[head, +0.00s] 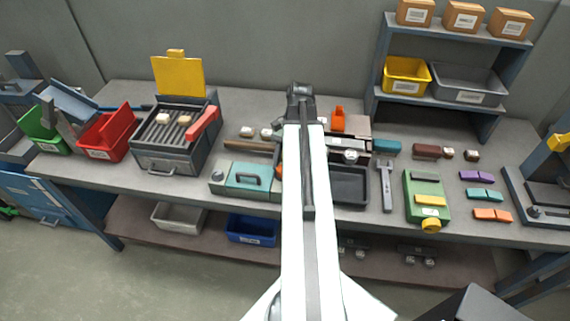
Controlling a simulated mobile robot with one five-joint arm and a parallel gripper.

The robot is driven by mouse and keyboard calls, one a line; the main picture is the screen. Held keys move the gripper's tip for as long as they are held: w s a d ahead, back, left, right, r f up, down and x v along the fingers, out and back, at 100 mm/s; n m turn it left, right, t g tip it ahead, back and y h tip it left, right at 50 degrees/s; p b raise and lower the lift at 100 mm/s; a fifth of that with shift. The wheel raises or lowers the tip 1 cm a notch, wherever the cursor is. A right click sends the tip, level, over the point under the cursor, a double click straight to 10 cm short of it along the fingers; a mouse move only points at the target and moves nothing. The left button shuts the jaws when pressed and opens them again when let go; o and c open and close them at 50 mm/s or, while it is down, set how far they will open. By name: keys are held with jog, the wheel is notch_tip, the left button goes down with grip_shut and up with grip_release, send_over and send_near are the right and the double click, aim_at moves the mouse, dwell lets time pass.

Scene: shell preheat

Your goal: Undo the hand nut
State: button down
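I cannot tell for sure which part is the hand nut. A round silver knob (350,156) sits on the front of a grey and brown fixture (356,126), right of my arm. An orange upright part (338,118) stands at that fixture's back left. A yellow round knob (431,226) sits at the front end of a green box device (423,190). My arm rises through the middle of the head view and covers part of the bench. My gripper's fingers cannot be made out, and what it holds, if anything, is hidden.
The grey bench (460,226) is crowded. Left are a green bin (45,138), a red bin (108,135), a heater box with a raised yellow lid (179,77) and a teal case (240,188). Right of my arm are a black tray (349,186), a grey tool (386,188) and a shelf (440,103).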

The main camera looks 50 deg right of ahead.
jog(key=shift+w, duration=0.15)
jog(key=c, duration=0.8)
grip_release()
jog(key=shift+c, duration=0.2)
jog(key=shift+r, duration=0.1)
jog(key=shift+d+r+p, duration=0.15)
jog(key=shift+r+p, duration=0.15)
jog(key=shift+p, duration=0.1)
jog(key=p+v, duration=0.6)
jog(key=v, duration=0.1)
